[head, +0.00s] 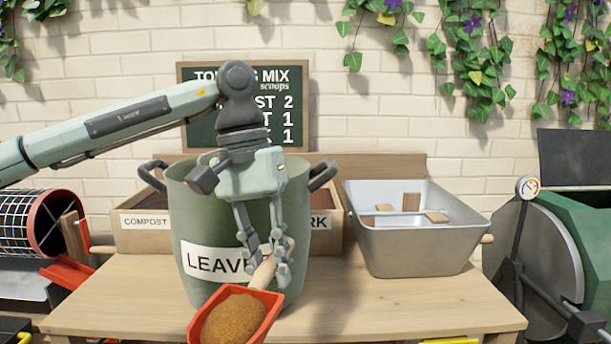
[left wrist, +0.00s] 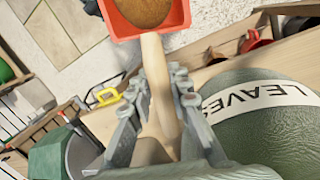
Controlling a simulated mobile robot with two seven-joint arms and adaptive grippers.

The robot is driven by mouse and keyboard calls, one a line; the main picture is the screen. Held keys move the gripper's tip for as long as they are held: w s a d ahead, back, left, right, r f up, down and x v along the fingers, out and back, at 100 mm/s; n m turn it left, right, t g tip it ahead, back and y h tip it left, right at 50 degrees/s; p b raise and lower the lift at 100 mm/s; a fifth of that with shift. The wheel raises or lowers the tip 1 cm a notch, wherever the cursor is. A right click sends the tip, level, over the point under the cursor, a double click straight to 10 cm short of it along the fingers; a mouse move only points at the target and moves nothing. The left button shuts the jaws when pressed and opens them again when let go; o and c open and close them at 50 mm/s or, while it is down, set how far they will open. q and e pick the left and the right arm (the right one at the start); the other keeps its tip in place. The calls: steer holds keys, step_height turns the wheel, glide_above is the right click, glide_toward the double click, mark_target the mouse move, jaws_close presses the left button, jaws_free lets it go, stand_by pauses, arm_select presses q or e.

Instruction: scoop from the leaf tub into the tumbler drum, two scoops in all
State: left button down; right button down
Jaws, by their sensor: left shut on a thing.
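My left gripper (head: 267,265) is shut on the pale wooden handle of a red scoop (head: 270,308), in front of the leaf tub. The scoop is heaped with brown material (head: 233,320). In the left wrist view the fingers (left wrist: 157,100) clasp the handle, with the red scoop (left wrist: 118,20) beyond. The leaf tub (head: 192,235) is a large green pot labelled LEAVES, standing on the bench; its contents are hidden. It also shows in the left wrist view (left wrist: 265,140). The green tumbler drum (head: 585,235) stands at the far right, its grey end facing me. My right gripper is not seen.
Wooden bins marked COMPOST (head: 140,238) and, partly hidden, RK (head: 328,230) stand behind the tub. A grey metal basin (head: 425,250) sits right of it on the bench (head: 370,305). A dial gauge (head: 528,187) rises before the drum. A mesh cylinder (head: 25,222) stands left.

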arm_select(q)
steer(key=s+a+f+n, duration=0.1)
steer(key=a+f, duration=0.3)
steer(key=f, duration=0.7)
steer(key=s+a+f+n, duration=0.1)
steer(key=a+f, duration=0.4)
steer(key=f, duration=0.7)
steer(key=s+a+f+n, duration=0.1)
steer(key=s+a+f, duration=0.2)
steer(key=f, duration=0.8)
steer(key=shift+s+a+f+t, duration=0.25)
steer(key=shift+a+f+t, duration=0.1)
steer(key=shift+a, duration=0.6)
